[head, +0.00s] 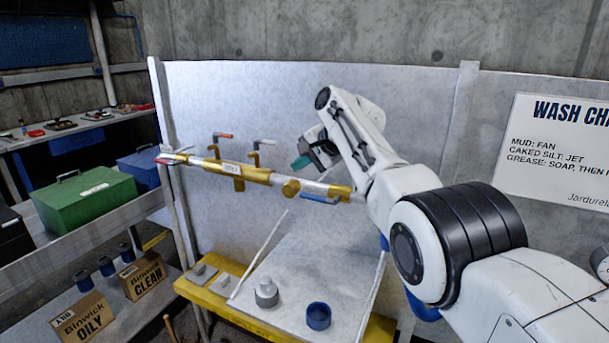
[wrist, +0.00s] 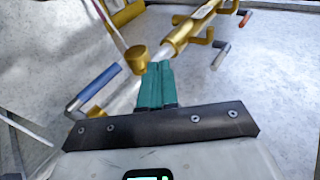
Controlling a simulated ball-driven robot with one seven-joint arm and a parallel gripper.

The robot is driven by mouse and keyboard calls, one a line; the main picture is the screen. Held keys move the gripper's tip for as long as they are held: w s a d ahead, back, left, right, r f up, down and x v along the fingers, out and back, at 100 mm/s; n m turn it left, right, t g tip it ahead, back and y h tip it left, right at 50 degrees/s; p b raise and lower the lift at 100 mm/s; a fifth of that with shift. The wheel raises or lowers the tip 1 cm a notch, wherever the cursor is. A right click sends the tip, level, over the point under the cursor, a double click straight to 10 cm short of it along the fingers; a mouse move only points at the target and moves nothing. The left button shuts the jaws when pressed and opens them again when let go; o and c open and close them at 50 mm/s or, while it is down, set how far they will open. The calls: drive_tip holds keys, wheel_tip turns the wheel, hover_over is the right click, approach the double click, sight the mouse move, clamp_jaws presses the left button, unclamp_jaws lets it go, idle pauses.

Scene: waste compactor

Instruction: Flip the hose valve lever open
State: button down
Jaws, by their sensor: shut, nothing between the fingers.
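A brass-and-white pipe (head: 231,170) runs across the grey wash bay panel, and it also shows in the wrist view (wrist: 203,18). It carries a blue-handled lever (head: 319,199), which shows at the left of the wrist view (wrist: 93,88). It also carries a red-tipped lever (head: 223,136) and a grey-tipped lever (head: 264,142). I cannot tell for sure which one is the hose valve lever. My gripper (head: 300,162), with teal fingers, is shut and empty above the pipe's right part. In the wrist view, its fingertips (wrist: 160,66) appear beside a round brass knob (wrist: 137,58), right of the blue lever.
Below the pipe is a grey sloped board (head: 310,268) with a blue cup (head: 318,316) and a grey knobbed piece (head: 266,293). A yellow-edged bench (head: 215,300) lies beneath. A green box (head: 84,203) stands on the left shelf.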

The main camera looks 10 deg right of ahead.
wheel_tip(320, 180, up, 6)
drive_tip(key=a+p, duration=0.2)
drive_tip(key=p, duration=0.1)
drive_tip(key=shift+a+r, duration=0.2)
drive_tip(key=shift+r, duration=0.05)
